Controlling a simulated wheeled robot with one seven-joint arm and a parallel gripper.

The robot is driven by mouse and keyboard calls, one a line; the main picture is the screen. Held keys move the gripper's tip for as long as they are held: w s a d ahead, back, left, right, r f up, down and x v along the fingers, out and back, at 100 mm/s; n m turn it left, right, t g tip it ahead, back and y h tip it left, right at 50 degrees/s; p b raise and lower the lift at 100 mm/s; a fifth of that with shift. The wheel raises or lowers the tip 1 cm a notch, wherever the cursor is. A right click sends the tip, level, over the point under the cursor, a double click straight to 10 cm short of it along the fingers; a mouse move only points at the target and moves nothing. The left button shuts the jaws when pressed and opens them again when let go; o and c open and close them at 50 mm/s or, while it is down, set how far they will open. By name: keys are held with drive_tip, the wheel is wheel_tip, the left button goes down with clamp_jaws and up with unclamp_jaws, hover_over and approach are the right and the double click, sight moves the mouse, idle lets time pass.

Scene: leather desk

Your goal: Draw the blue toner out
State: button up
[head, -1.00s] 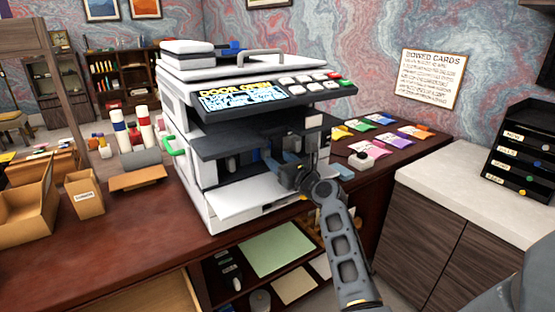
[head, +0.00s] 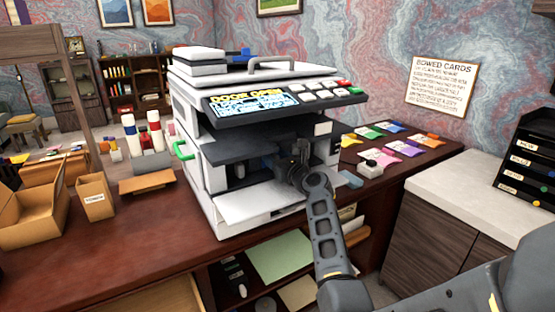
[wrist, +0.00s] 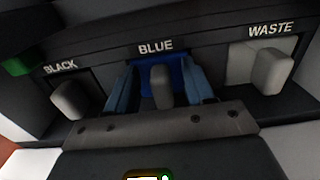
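The blue toner (wrist: 160,86) sits in its slot under the label BLUE in the wrist view, with a grey handle tab standing out from its blue face. My gripper (wrist: 160,92) has its two blue-grey fingers on either side of this tab, with gaps showing between the fingers and the tab. In the head view my gripper (head: 290,168) reaches into the open front of the white printer (head: 196,165), and its fingertips are hard to make out. The printer's screen (head: 256,103) reads DOOR OPEN, and its front door (head: 250,205) is folded down.
The black toner tab (wrist: 70,100) is left of my fingers and the waste tab (wrist: 272,68) is right. The printer's dark shelf (head: 245,147) overhangs the bay. Coloured cards (head: 400,148) lie right of the printer, and a cardboard box (head: 95,198) stands left.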

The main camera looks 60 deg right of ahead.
clamp_jaws()
idle(0.8)
drive_tip(key=shift+s, duration=0.15)
drive_tip(key=shift+p+v, duration=2.3)
drive_tip(key=shift+v, duration=3.15)
drive_tip(key=b+v, duration=0.2)
drive_tip(key=v, duration=1.8)
drive_tip(key=shift+d, duration=0.15)
